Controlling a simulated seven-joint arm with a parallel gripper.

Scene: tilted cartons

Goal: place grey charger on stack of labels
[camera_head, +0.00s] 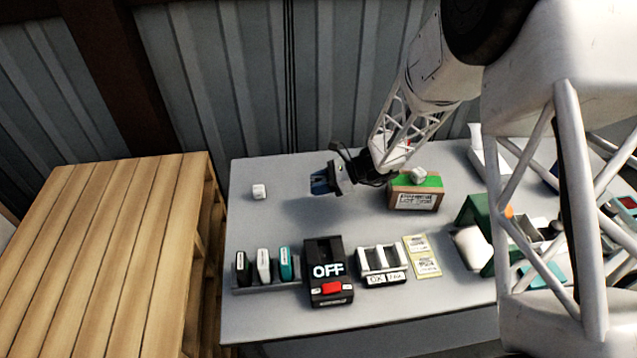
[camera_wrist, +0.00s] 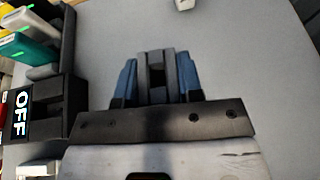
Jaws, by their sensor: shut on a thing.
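My gripper (camera_head: 325,182) hangs above the left half of the grey table, its blue fingers pointing left. In the wrist view my gripper (camera_wrist: 156,82) is shut on a grey piece with a dark middle, which I take to be the grey charger (camera_wrist: 169,75). In the head view the held piece is too small and dark to make out. The stack of labels (camera_head: 422,256) is a flat cream-yellow pile with printed squares, lying near the front of the table, to the right of and nearer than my gripper.
A rack (camera_head: 268,288) holds black, white and teal pieces, beside a black box marked OFF (camera_head: 328,272). A white two-slot holder (camera_head: 382,264) stands left of the labels. A green-topped carton (camera_head: 415,195) stands behind them. A small white cube (camera_head: 259,191) lies far left.

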